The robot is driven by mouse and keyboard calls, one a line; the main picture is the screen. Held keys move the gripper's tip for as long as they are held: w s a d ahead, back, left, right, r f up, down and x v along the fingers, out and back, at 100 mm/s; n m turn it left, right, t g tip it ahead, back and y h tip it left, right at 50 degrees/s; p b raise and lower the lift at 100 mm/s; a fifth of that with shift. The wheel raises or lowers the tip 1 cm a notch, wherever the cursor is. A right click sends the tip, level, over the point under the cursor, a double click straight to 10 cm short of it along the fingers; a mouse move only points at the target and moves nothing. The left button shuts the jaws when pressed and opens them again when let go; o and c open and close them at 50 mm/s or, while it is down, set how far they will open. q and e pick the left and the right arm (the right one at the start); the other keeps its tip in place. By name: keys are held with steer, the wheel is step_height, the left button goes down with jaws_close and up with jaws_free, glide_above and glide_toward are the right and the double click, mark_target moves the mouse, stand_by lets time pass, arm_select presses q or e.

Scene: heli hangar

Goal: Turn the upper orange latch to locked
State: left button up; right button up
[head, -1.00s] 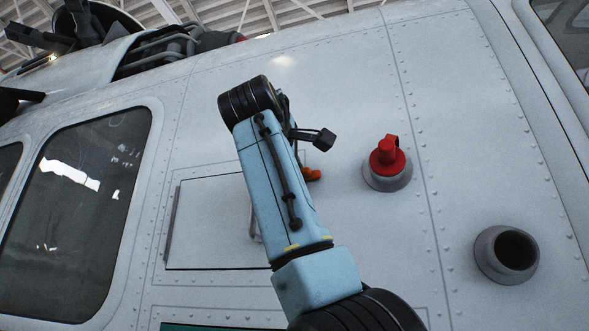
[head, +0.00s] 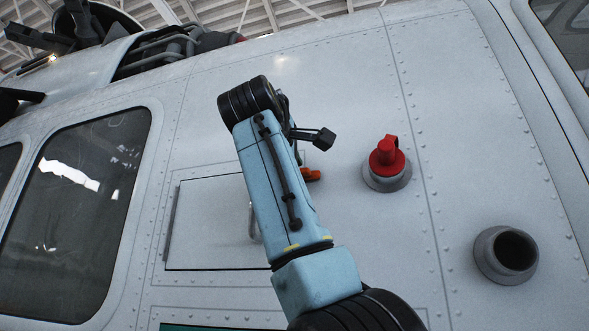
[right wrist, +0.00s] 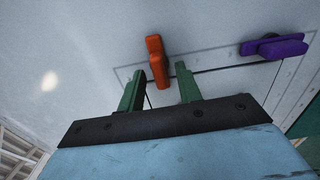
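The orange latch (right wrist: 157,62) shows in the right wrist view at the panel's upper edge. In the head view only part of the orange latch (head: 311,174) shows, just right of my right arm. My right gripper (right wrist: 161,69) has two green fingers spread apart, with the latch's near end between and just beyond their tips. A gap shows on each side, so it is open and not gripping. In the head view my arm hides the right gripper and part of the panel. My left gripper is in neither current view.
A rectangular panel (head: 207,222) with a metal handle lies behind my arm. A purple latch (right wrist: 275,47) sits at the panel's right in the right wrist view. A red cap (head: 387,157) and a dark round port (head: 507,254) stick out at the right. A window (head: 75,215) is left.

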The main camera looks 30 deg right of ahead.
steer(key=b+v, duration=0.3)
steer(key=v, duration=1)
steer(key=shift+s, duration=0.15)
